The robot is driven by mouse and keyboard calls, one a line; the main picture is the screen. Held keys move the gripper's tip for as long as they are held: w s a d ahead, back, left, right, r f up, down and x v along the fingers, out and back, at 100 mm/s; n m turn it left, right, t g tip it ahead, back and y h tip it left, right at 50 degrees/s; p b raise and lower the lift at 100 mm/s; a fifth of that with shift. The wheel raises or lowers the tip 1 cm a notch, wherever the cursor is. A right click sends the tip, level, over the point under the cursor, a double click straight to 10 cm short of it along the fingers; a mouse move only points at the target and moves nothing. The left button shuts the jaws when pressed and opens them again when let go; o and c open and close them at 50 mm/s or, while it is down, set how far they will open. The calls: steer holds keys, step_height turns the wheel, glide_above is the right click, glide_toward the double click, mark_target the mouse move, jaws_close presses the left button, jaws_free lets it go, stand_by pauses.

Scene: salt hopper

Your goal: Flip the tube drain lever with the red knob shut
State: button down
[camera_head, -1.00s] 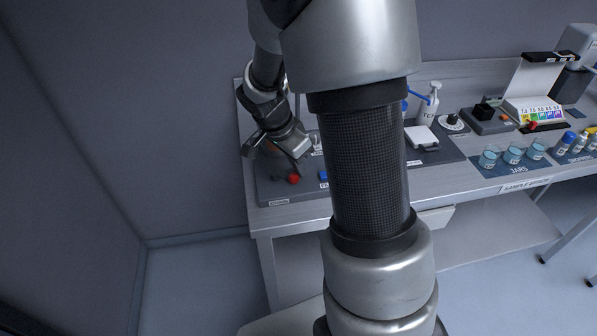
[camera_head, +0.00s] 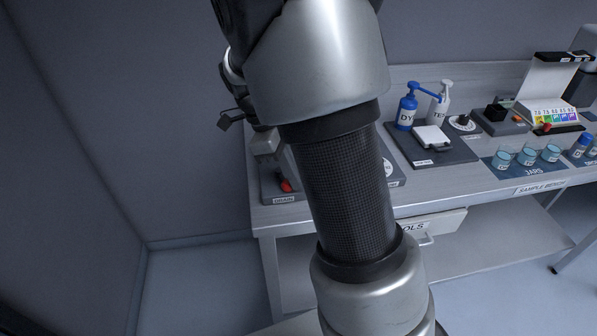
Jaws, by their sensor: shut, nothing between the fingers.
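The red knob (camera_head: 286,186) of the drain lever shows low on the grey drain panel (camera_head: 268,187), just above the DRAIN label at the left end of the bench. The lever's shaft is mostly hidden behind my arm, so its full angle cannot be read. The tube is hidden by my arm.
My arm covers the middle of the view. To the right stand a blue DYE bottle (camera_head: 407,106), a white bottle (camera_head: 440,103), a white-topped device (camera_head: 432,138), and several jars (camera_head: 527,156). A tools drawer (camera_head: 432,226) is under the bench edge. A wall is close behind.

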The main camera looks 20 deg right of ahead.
steer(key=shift+s, duration=0.15)
steer(key=shift+s, duration=0.65)
steer(key=shift+r, duration=0.1)
